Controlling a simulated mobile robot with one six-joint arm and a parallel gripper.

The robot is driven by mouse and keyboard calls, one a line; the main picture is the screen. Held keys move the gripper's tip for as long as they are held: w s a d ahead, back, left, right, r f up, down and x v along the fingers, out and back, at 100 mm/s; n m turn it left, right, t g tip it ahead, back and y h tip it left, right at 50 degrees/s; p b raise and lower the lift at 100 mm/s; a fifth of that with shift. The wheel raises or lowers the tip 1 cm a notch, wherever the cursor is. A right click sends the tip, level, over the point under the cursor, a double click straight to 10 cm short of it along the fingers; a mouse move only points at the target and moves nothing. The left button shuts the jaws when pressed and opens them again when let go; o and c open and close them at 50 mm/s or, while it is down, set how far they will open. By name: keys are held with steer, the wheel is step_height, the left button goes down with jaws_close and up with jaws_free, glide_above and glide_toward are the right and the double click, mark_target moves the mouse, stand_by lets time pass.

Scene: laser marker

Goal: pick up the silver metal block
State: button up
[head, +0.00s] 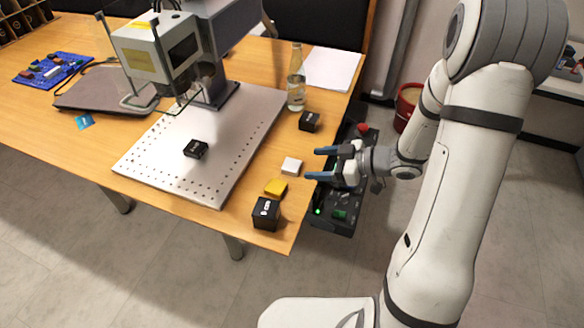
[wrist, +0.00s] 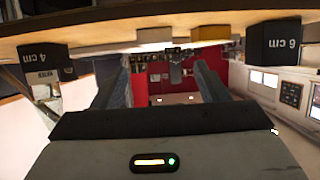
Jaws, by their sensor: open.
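The silver metal block (head: 291,166) looks pale, small and flat and lies on the wooden table near its right edge, just right of the perforated plate. My gripper (head: 314,163) is open and empty, just right of the block, with its two blue-grey fingers pointing left towards it; they appear apart from it. In the wrist view, which looks upside down, the fingers (wrist: 162,63) are spread and a pale block (wrist: 154,36) shows at the table edge above the gap between them.
A yellow block (head: 276,187) and a large black cube (head: 266,213) stand nearer the front corner. A smaller black cube (head: 309,121) and a glass bottle (head: 296,80) stand behind. Another black cube (head: 195,149) sits on the perforated plate (head: 150,165). A dark control box (head: 335,222) is beside the table edge.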

mark_target(292, 165)
steer(key=x, duration=0.2)
steer(key=b+x, duration=0.1)
steer(key=x, duration=0.1)
steer(key=f+x, duration=0.1)
steer(key=x, duration=0.2)
steer(key=shift+w+d, duration=0.2)
steer(key=c, duration=1.1)
